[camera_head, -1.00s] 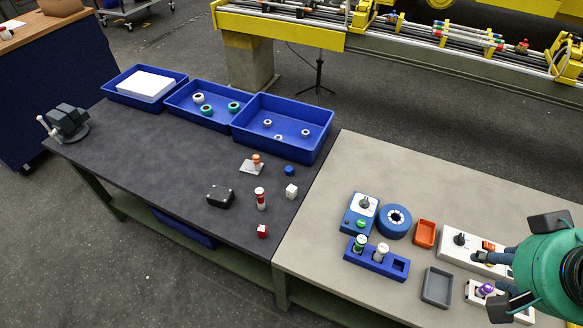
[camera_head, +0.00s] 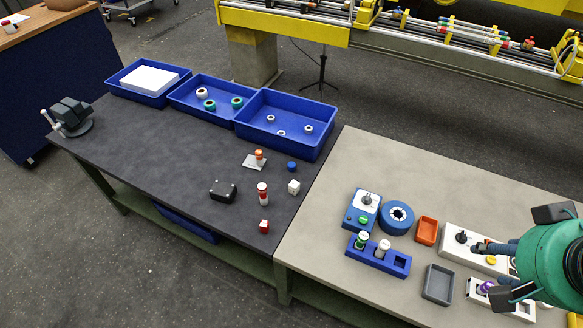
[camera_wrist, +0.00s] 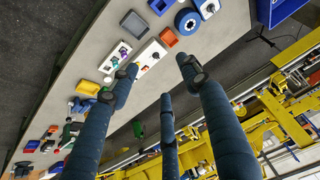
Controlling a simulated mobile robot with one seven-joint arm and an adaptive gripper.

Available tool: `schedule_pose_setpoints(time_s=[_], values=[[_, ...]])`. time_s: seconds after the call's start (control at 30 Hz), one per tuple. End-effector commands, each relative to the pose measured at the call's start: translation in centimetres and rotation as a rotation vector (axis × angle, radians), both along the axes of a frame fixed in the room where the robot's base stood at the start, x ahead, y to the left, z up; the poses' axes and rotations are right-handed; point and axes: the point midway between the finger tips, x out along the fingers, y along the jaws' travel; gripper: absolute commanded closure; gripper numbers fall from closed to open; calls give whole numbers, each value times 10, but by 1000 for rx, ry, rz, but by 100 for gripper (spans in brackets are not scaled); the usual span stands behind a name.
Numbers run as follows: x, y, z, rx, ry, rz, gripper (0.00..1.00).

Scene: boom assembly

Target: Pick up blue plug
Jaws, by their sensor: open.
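The only small loose blue piece I see is a short round plug (camera_head: 292,166) on the dark table, right of the metal plate with the orange-topped part. It stands apart from its neighbours, with nothing on it. I cannot make it out in the wrist view. My gripper (camera_head: 490,272) is at the far right over the light table, far from the blue plug. Its fingers are spread, with nothing between them. The wrist view also shows my gripper (camera_wrist: 158,75) with its fingers apart, above the light table's fixtures.
Near the plug are a white cube (camera_head: 294,187), a red-and-white cylinder (camera_head: 262,194) and a black box (camera_head: 223,191). Blue bins (camera_head: 318,150) line the back edge. A blue ring (camera_head: 397,217), holder block (camera_head: 405,266) and trays crowd the light table. The dark table's left half is mostly clear.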

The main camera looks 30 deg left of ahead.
Motion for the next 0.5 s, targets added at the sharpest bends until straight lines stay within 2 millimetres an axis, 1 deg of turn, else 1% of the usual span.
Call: schedule_pose_setpoints(time_s=[0.17,0.27,0.5], values=[[21,8,11,15,19,-4,53],[38,16,18,27,34,-9,53],[88,40,35,56,75,-26,53]])
